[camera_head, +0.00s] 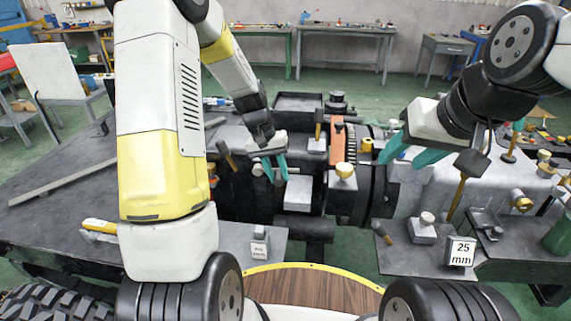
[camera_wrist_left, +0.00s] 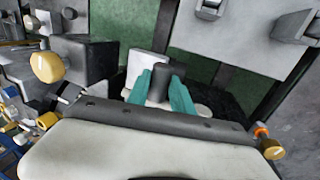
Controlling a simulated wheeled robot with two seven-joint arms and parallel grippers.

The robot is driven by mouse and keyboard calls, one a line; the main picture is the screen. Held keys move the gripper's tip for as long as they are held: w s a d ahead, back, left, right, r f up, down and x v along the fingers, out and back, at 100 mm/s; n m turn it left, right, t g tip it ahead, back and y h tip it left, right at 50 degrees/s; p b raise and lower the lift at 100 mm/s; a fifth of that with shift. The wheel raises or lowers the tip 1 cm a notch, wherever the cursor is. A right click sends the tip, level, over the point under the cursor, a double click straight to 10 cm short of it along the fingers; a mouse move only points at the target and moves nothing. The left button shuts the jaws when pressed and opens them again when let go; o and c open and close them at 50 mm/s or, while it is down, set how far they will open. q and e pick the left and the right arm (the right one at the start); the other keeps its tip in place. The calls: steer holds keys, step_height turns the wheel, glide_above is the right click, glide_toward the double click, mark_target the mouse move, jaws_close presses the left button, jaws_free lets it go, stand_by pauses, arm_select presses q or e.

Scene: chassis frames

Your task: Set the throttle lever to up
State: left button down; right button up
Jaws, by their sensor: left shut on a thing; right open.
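My left gripper (camera_head: 270,167) is over the middle of the chassis frame. In the left wrist view its teal fingers (camera_wrist_left: 162,92) are shut on a dark grey grip (camera_wrist_left: 168,72). Its lower part and mount are largely hidden, and I cannot tell for certain that it is the throttle lever. Other levers stand nearby: a dark-handled one (camera_head: 227,155) left of my left gripper, a wooden-stemmed one (camera_head: 318,124) to its right, and a tall yellow-stemmed one (camera_head: 460,185) at the right. My right gripper (camera_head: 412,153) is open and empty above the chassis's right side.
A yellow knob (camera_head: 345,170) sits on a block right of my left gripper. A block marked 25 mm (camera_head: 461,251) stands on the right plate. A yellow-handled tool (camera_head: 100,226) lies on the left plate. A wooden round top (camera_head: 310,290) is at the front.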

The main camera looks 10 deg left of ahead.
arm_select(q)
steer(key=r+h, duration=0.1)
steer(key=a+r+h, duration=0.1)
steer(key=h, duration=0.1)
steer(key=shift+a+h, duration=0.25)
steer(key=shift+h, duration=0.05)
steer(key=shift+a+r+h, duration=0.5)
steer(key=shift+a+h, duration=0.3)
steer(key=shift+h, duration=0.8)
steer(key=shift+a+r+h, duration=0.45)
steer(key=shift+a+h, duration=0.4)
steer(key=shift+h, duration=0.75)
steer(key=shift+a+r+h, duration=0.5)
steer(key=shift+a+h, duration=0.3)
steer(key=shift+h, duration=0.8)
steer(key=c, duration=1.1)
jaws_free()
